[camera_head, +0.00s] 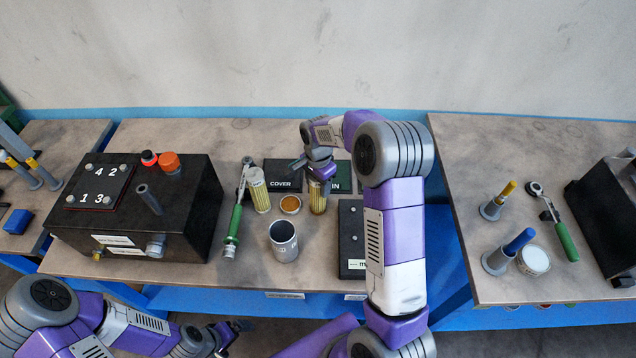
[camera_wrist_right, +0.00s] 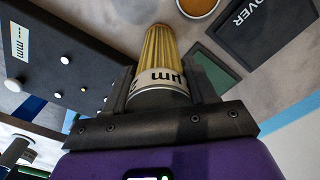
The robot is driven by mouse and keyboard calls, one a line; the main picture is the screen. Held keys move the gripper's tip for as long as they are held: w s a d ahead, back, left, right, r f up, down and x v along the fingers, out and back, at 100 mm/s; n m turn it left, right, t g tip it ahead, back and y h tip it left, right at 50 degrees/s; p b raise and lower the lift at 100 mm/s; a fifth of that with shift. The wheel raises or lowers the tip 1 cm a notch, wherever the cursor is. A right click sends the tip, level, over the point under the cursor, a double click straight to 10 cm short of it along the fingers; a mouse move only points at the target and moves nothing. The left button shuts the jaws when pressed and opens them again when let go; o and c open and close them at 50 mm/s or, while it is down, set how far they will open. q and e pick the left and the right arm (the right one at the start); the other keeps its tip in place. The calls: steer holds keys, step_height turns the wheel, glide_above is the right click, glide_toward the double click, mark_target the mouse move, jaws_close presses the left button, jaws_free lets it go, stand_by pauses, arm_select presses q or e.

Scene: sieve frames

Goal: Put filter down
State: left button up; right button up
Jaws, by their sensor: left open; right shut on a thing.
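A yellow pleated filter (camera_head: 318,203) is held by my right gripper (camera_head: 319,178) over the back middle of the centre table, close to a green-edged label plate. In the right wrist view the same filter (camera_wrist_right: 162,48) sits upright between the two dark fingers, its white printed band at their level. I cannot tell whether its base touches the table. A second yellow filter (camera_head: 258,192) stands left of it. An open grey metal cup (camera_head: 284,242) stands in front. My left gripper (camera_head: 236,329) is open and empty, low in front of the table.
A black box (camera_head: 130,215) with knobs stands left, beside a green-handled ratchet (camera_head: 234,222). A black block (camera_head: 351,238) lies right of the cup.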

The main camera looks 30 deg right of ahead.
steer(key=shift+f, duration=0.15)
steer(key=o, duration=1)
steer(key=shift+o, duration=0.2)
steer(key=shift+r, duration=0.35)
step_height(320, 180, up, 12)
steer(key=shift+f+p, duration=0.15)
steer(key=shift+p, duration=0.7)
